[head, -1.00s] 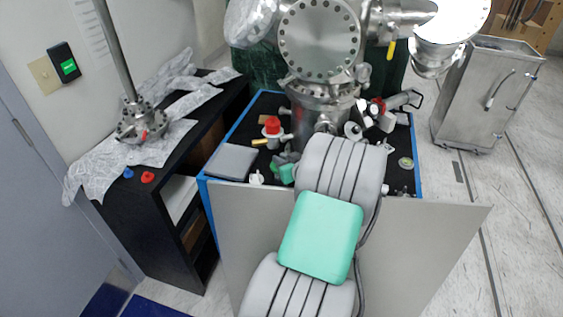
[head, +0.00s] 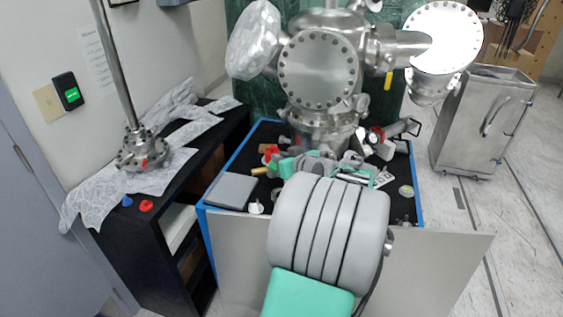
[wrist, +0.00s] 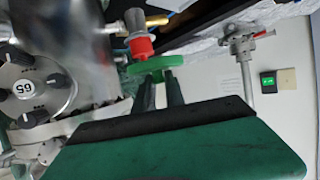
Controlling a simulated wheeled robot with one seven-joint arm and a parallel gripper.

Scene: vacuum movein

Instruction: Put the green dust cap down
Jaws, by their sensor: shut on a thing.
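The green dust cap (wrist: 155,63) is a bright green disc, seen nearly edge-on at my fingertips in the wrist view. My gripper (wrist: 160,80) is shut on it, with two dark fingers reaching up to the cap. Just beyond the cap is a metal valve with a red knob (wrist: 140,46); whether the cap touches anything there I cannot tell. In the head view my gripper and wrist are low over the black top of the blue-edged cart (head: 238,139), near the red knob (head: 271,152). The cap is not clearly distinguishable there.
A large steel chamber (head: 318,70) rises at the cart's back. A grey pad (head: 231,191) lies at the cart's left, with a small white part (head: 256,207) beside it. Hoses and fittings crowd the right. A black shelf (head: 165,205) stands left, with blue and red caps on it.

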